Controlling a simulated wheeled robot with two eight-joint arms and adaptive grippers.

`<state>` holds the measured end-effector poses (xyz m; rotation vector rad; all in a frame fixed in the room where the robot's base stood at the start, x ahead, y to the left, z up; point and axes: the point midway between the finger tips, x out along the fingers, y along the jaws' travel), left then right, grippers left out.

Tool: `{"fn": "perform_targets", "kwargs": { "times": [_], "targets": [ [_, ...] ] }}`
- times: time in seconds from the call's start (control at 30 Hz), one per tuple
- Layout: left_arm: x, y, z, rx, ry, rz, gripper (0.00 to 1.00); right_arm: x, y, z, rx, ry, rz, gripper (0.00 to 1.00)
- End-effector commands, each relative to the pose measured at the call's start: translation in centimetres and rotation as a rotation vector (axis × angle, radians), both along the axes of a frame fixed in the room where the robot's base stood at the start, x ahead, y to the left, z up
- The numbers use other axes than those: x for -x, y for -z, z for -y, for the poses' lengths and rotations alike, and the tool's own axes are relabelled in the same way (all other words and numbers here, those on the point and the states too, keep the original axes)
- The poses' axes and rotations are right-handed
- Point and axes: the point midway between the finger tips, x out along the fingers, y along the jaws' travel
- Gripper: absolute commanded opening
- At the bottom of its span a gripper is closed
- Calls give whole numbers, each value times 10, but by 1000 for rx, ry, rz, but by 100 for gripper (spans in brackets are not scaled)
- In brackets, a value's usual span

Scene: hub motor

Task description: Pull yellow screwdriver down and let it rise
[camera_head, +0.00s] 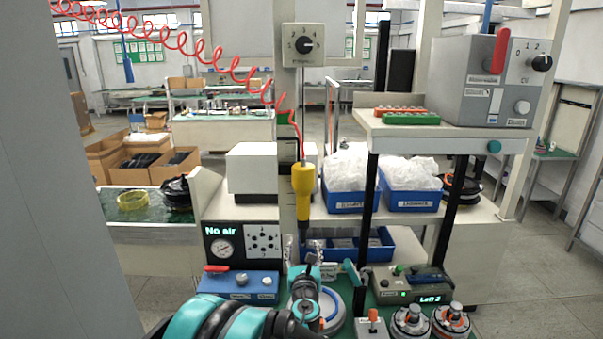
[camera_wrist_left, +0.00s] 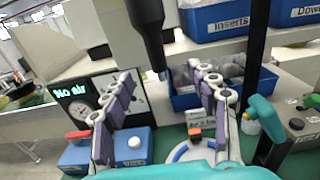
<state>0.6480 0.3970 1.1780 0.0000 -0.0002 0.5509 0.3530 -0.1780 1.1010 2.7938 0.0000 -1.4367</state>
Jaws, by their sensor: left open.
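The yellow screwdriver (camera_head: 304,184) hangs upright from a red coiled hose, in front of a pale post. Its dark lower body points down and also shows at the top of the left wrist view (camera_wrist_left: 147,28). My left gripper (camera_head: 304,250) is open just below the screwdriver's lower end. In the left wrist view its two fingers (camera_wrist_left: 165,92) stand apart with nothing between them, and the screwdriver tip is above and beyond the gap. Whether the tip lies in line with the gap in depth, I cannot tell. My right gripper is not in view.
A "No air" gauge panel (camera_head: 243,246) and a blue box (camera_head: 240,283) stand left of my gripper. Blue bins (camera_head: 345,203) sit behind on a shelf. A green-lit control box (camera_head: 412,284) and a teal-handled lever (camera_head: 352,272) stand to the right.

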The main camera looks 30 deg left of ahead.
Motion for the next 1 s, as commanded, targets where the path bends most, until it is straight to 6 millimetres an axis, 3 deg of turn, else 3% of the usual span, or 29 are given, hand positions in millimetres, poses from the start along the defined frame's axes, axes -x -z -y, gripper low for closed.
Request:
{"fn": "perform_targets", "kwargs": {
  "times": [0.43, 1.0],
  "targets": [
    [57, -6, 36, 0, 1, 0, 59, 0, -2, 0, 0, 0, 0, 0],
    [62, -7, 39, 2, 1, 1, 59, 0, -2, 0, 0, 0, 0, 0]
  ]
}}
